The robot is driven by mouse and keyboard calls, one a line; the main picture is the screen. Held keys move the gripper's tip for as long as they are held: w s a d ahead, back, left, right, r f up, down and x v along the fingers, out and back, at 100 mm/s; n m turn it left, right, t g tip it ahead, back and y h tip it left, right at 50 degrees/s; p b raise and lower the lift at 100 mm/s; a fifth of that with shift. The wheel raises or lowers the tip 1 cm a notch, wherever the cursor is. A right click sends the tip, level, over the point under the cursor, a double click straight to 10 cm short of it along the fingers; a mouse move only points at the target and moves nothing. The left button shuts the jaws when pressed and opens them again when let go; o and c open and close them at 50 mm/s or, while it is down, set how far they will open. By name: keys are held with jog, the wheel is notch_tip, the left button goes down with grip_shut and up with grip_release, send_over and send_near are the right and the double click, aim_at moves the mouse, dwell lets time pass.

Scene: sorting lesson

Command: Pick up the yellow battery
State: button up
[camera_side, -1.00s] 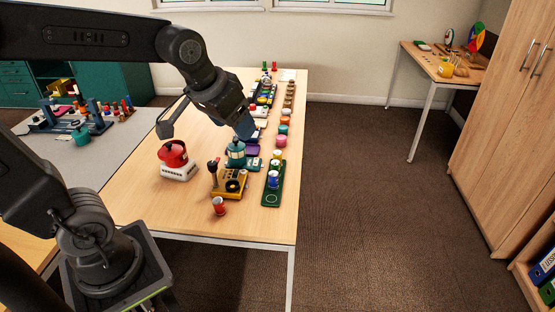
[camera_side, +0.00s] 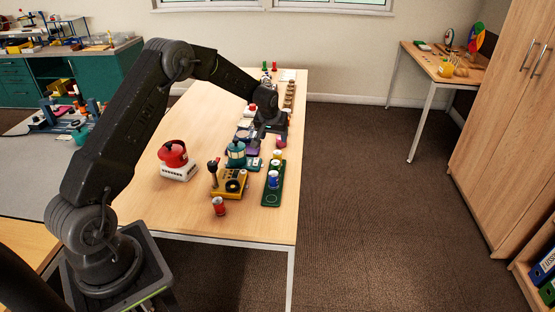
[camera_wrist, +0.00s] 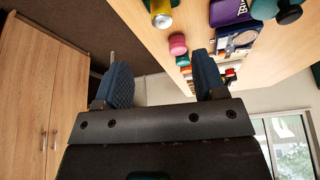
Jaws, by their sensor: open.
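A yellow can-shaped piece, which looks like the yellow battery (camera_side: 277,155), stands at the far end of the green tray (camera_side: 272,199) in the side view. In the wrist view a yellow cylinder with a silvery end (camera_wrist: 161,12) shows at the top edge, partly cut off. My gripper (camera_wrist: 163,68) is open, its two dark blue fingers wide apart with nothing between them. In the side view my gripper (camera_side: 264,137) hangs over the table beyond the yellow piece, apart from it.
A blue can (camera_side: 273,179) stands on the same tray. The table's front-left is clear.

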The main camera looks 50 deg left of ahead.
aim_at(277, 153)
jog(key=x, duration=1.4)
jog(key=c, duration=1)
